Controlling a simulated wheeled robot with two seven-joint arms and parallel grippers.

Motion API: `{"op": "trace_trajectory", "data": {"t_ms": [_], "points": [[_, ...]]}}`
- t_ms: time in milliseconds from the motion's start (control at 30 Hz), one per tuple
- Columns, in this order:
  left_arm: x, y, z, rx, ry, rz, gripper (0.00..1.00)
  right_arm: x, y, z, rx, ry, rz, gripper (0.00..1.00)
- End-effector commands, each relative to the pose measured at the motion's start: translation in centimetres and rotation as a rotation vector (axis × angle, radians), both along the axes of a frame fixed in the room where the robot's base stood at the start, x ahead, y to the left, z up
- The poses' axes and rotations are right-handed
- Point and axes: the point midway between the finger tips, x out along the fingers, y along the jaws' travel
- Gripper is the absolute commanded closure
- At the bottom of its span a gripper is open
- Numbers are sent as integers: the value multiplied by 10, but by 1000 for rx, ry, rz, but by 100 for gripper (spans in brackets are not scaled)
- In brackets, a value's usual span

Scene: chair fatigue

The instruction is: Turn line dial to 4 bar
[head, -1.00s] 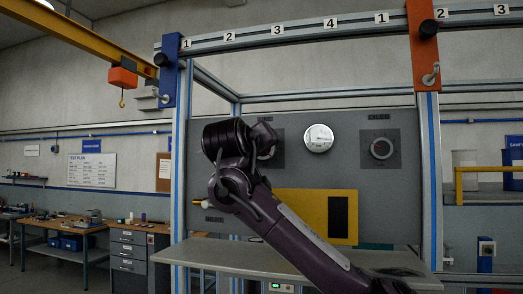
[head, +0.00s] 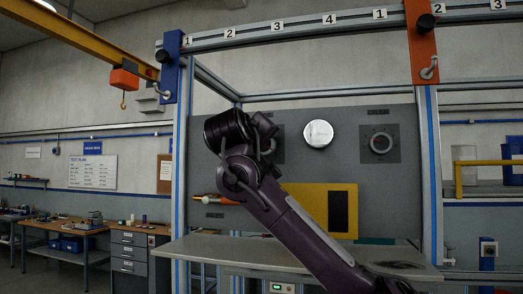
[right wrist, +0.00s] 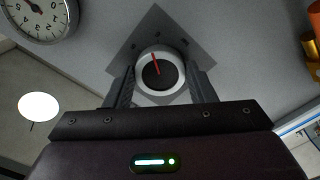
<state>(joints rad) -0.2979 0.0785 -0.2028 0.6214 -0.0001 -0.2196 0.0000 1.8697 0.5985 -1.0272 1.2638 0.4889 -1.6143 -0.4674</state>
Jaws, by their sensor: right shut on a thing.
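In the right wrist view, a round dial (right wrist: 159,85) with a pale ring, dark face and red pointer line sits on a grey diamond-looking plate (right wrist: 155,30). My right gripper (right wrist: 160,92) has one finger on each side of the dial and is shut on it. The red line points up, slightly left. In the head view, my right arm covers this dial, leaving only an edge of its dark plate (head: 278,150) visible. A round white gauge (head: 318,134) is right of it; the gauge also shows in the right wrist view (right wrist: 38,12). My left gripper is out of view.
A second dial (head: 381,143) is on the grey panel right of the gauge. A yellow plate (head: 315,205) and a shelf (head: 235,250) lie below. An orange-tipped fitting (head: 212,199) is left of my arm.

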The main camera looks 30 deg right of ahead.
Motion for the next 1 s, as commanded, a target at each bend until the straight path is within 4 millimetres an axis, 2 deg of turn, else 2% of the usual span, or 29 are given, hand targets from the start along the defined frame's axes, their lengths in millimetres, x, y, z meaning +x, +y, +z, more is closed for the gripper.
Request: {"op": "trace_trajectory", "data": {"t_ms": [100, 400, 1000], "points": [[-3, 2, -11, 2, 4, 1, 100, -1, -1, -2, -69, 78, 1, 73], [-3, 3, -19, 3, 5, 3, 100, -1, -1, 1, -256, 296, 0, 73], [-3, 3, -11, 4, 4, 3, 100, -1, -1, 5, -625, 728, 1, 73]]}}
